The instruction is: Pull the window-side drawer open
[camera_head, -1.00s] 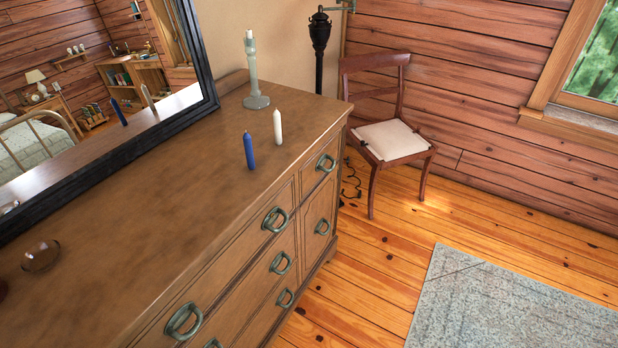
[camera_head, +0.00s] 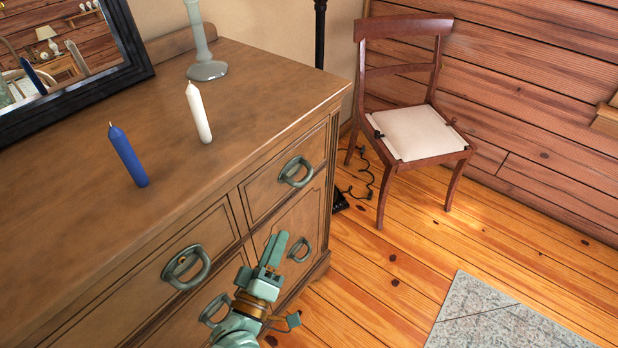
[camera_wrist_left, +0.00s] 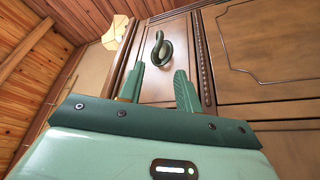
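The window-side drawer (camera_head: 262,194) is the small top drawer at the dresser's right end, with a greenish ring pull (camera_head: 295,171). It looks shut. My left gripper (camera_head: 274,250) is in front of the dresser's right half, below and to the left of that pull in the picture. In the left wrist view my left gripper (camera_wrist_left: 158,86) is open, its two fingers apart with nothing between them. A ring pull (camera_wrist_left: 160,48) shows beyond the fingertips, not touched; I cannot tell for sure which pull it is. My right gripper is not in view.
A chair (camera_head: 412,135) stands right of the dresser, with a dark cord (camera_head: 366,180) on the floor. The floor before the dresser is clear up to the rug (camera_head: 500,320).

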